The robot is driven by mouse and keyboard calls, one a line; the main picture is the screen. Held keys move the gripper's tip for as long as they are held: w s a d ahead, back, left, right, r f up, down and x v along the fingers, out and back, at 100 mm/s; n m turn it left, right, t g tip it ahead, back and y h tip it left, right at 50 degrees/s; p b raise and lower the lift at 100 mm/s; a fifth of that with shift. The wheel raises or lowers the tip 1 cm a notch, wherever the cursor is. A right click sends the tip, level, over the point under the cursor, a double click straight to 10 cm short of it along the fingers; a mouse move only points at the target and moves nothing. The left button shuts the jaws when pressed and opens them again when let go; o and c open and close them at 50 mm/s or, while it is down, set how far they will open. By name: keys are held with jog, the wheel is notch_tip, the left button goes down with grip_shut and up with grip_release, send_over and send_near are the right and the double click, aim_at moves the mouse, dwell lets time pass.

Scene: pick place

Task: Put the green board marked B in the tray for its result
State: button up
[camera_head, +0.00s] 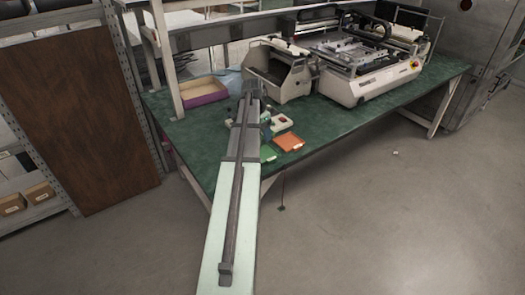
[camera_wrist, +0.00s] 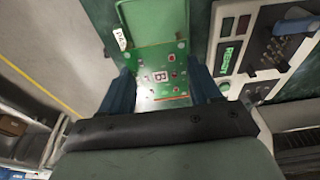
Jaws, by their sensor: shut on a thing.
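In the wrist view the green board marked B (camera_wrist: 173,84) sits between the two blue fingers of my gripper (camera_wrist: 161,77), which is shut on it. The B is printed on a white square on the board's face. The board is over the green tray (camera_wrist: 152,12), which has a white label, partly readable, on its left side. In the head view the green tray (camera_head: 267,154) lies near the table's front edge, just right of my arm. The orange tray (camera_head: 289,141) lies to its right. My arm hides most of the gripper and board there.
A pale test unit (camera_wrist: 232,60) with a lit green display, lettering like READY, stands right of the board. On the green table (camera_head: 345,128), large machines (camera_head: 365,75) stand at the back and a purple-edged box (camera_head: 203,92) at the left. The table right of the orange tray is clear.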

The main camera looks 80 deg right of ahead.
aim_at(264, 154)
jog(key=shift+f, duration=4.35)
jog(key=shift+f, duration=0.1)
jog(key=o, duration=0.6)
jog(key=r, duration=0.4)
jog(key=w+a+r, duration=0.1)
jog(key=r, duration=0.7)
jog(key=shift+w+a, duration=0.35)
